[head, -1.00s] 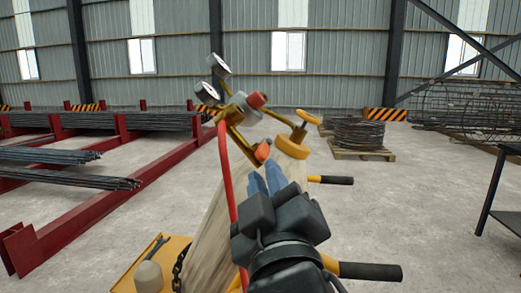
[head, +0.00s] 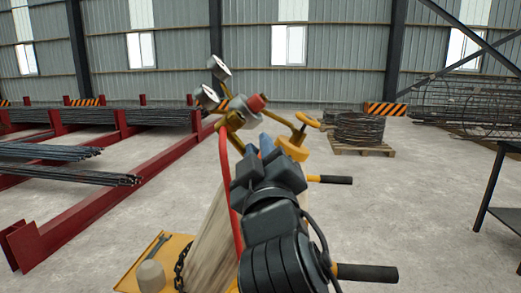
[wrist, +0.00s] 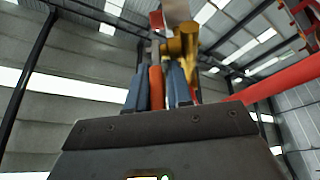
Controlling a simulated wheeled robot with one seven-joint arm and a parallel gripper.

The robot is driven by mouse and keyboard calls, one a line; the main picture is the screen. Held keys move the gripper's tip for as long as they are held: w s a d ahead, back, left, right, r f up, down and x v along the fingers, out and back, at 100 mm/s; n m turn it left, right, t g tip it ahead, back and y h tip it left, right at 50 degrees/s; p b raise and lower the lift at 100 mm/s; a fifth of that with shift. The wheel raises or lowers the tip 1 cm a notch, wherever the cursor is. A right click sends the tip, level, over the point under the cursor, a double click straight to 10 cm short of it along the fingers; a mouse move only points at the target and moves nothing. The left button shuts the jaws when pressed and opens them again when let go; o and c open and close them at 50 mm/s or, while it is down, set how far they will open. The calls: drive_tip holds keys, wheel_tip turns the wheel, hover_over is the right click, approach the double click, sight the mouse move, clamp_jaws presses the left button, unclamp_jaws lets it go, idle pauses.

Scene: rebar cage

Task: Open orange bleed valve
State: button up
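The bleed valve's orange handle (wrist: 156,88) is between the two blue fingers of my gripper (wrist: 157,85) in the wrist view. One finger lies on each side, with no clear gap; I cannot tell whether they press on it. In the head view the gripper (head: 264,148) covers most of the orange handle (head: 256,150). The handle is on a brass regulator (head: 240,112) with a red knob (head: 256,103) and two round gauges (head: 207,97). The regulator also shows above the fingers in the wrist view (wrist: 184,42).
A red hose (head: 225,165) runs down just left of my arm. A second yellow valve top (head: 293,147) with a handwheel stands right of the gripper. A tan cylinder (head: 208,240) stands on a yellow cart (head: 128,280). Red racks with rebar (head: 60,150) are at left.

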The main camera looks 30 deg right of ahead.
drive_tip(key=shift+c, duration=0.4)
clamp_jaws()
